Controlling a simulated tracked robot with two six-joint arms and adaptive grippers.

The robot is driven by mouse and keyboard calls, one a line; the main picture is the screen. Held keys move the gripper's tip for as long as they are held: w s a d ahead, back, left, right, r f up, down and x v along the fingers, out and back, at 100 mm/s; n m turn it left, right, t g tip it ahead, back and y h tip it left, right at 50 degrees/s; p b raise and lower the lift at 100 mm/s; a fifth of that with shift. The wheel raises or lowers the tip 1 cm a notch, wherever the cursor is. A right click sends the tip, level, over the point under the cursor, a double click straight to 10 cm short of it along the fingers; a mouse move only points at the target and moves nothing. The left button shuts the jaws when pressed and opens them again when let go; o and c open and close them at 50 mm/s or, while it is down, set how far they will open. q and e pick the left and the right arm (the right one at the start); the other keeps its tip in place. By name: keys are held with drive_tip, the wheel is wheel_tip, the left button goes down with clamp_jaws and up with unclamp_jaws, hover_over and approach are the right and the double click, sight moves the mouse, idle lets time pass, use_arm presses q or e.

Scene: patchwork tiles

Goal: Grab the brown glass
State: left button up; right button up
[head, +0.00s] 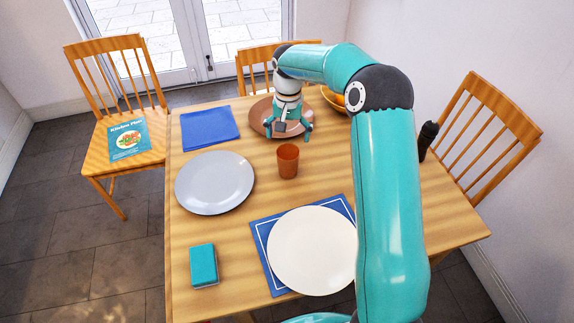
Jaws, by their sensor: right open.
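The brown glass (288,161) stands upright near the middle of the wooden table, between the grey plate and my right arm. My right gripper (291,132) is open, just behind the glass and a little above it in the picture, pointing down over the brown round plate. It looks empty and does not hold the glass. My left gripper is not in the head view.
A brown plate (260,107) lies behind the glass, a grey plate (214,183) left, a cream plate (312,252) on a blue placemat (258,228) in front. A blue napkin (209,127), a teal box (203,266), an orange bowl (333,98) and a dark bottle (428,136) stand around.

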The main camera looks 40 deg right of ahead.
hover_over(288, 158)
drive_tip(key=s+a, duration=0.2)
wheel_tip(288, 158, down, 5)
drive_tip(key=shift+d+f, duration=0.15)
wheel_tip(288, 158, down, 4)
drive_tip(key=shift+f+p, duration=0.2)
drive_tip(key=shift+p, duration=0.75)
drive_tip(key=shift+w+f, duration=0.1)
drive_tip(key=shift+f, duration=0.45)
drive_tip(key=c, duration=1.4)
drive_tip(key=shift+r, duration=0.2)
